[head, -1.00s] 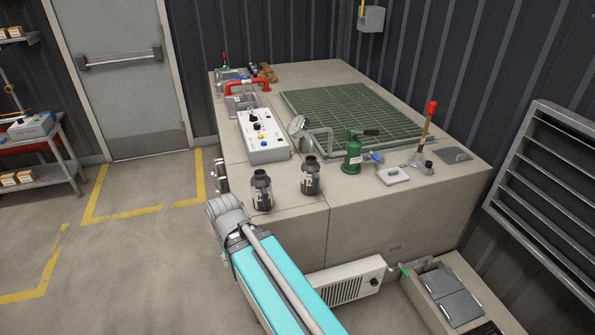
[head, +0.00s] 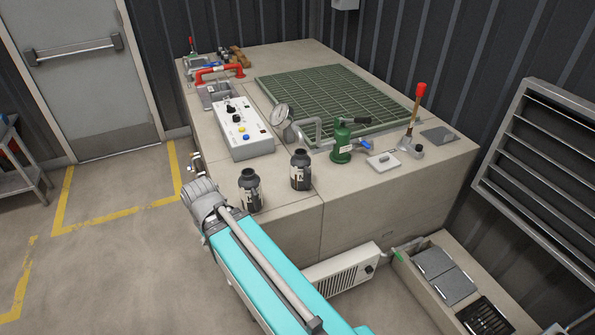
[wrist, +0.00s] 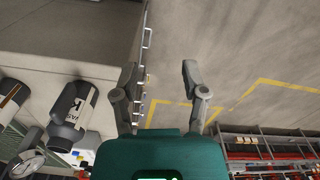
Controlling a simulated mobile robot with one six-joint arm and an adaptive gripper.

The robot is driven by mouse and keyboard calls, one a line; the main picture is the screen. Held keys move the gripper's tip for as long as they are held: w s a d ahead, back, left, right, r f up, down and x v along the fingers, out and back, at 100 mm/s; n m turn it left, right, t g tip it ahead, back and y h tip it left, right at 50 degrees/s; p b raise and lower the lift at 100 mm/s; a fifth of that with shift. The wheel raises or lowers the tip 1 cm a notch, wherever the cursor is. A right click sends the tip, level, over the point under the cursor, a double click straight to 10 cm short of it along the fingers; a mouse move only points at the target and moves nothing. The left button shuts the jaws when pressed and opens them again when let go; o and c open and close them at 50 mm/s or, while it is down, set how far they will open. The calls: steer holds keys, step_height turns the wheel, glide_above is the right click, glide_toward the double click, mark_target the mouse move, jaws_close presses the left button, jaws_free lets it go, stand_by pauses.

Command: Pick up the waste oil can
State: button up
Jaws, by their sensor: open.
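Two dark cans with black necks stand upright near the front left of the concrete block top: a left can (head: 250,190) and a right can (head: 300,170). In the wrist view the nearer can (wrist: 72,112) has a white label with partly readable letters, seemingly starting "WAS". The other can (wrist: 12,97) shows an orange-brown stripe and is cut by the edge. My gripper (wrist: 158,72) is open and empty, its fingers apart beside the block's edge, over the floor. Both cans are to its left in that view. In the head view my arm's end is just left of the left can; the fingers are hidden.
Behind the cans are a control box (head: 239,130), a pressure gauge (head: 281,115), a green oiler (head: 342,143) and a green grating (head: 335,100). A red-handled lever (head: 417,105) stands farther right. Floor left of the block is clear, with yellow lines.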

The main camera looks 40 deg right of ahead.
steer(key=shift+d, duration=0.15)
steer(key=o, duration=0.4)
steer(key=shift+w+d, duration=0.2)
steer(key=shift+d, duration=0.05)
steer(key=shift+o, duration=1)
steer(key=w+d+r+m+h+p, duration=0.1)
steer(key=w+d+r+m+p, duration=0.1)
steer(key=w+d, duration=0.3)
steer(key=shift+d+r+m+t, duration=0.25)
steer(key=shift+d+m, duration=0.35)
steer(key=shift+m, duration=0.3)
steer(key=m+h+p, duration=0.6)
steer(key=m, duration=0.7)
glide_toward(298, 154)
steer(key=d+v, duration=0.1)
steer(key=v, duration=0.2)
steer(key=shift+s+a+r+t, duration=0.2)
steer(key=shift+a+r+t, duration=0.05)
steer(key=shift+a+r, duration=0.1)
steer(key=shift+f, duration=0.15)
steer(key=b+x, duration=0.6)
steer(key=x, duration=0.1)
steer(key=shift+f+b, duration=0.35)
steer(key=shift+w+d+f+b, duration=0.1)
steer(key=shift+d+f+b, duration=0.2)
